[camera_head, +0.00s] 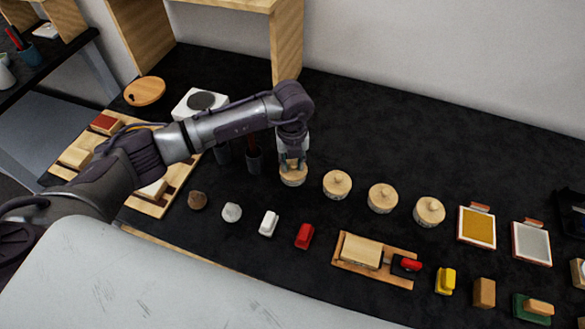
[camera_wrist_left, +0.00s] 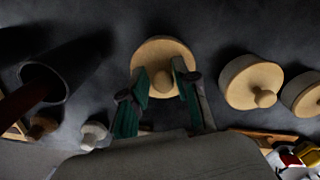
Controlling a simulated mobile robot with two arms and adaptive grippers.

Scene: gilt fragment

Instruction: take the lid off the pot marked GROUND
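Several round pots with pale wooden knobbed lids stand in a row on the black table. My left gripper (camera_head: 292,162) points down over the leftmost pot (camera_head: 293,179) in the head view. In the left wrist view that pot's lid (camera_wrist_left: 163,50) lies under my left gripper (camera_wrist_left: 163,83). The two green-padded fingers stand apart on either side of its knob, with visible gaps. The other pots (camera_head: 337,184), (camera_head: 382,197) and (camera_head: 429,211) are to the right, lids on. No marking is readable, so I cannot tell which is GROUND. My right gripper is not in view.
Dark cups (camera_head: 254,160) stand close left of the leftmost pot. Small lumps and blocks, including a red block (camera_head: 305,236), lie in front. A wooden tray (camera_head: 344,267) and framed pads (camera_head: 477,226) are to the right.

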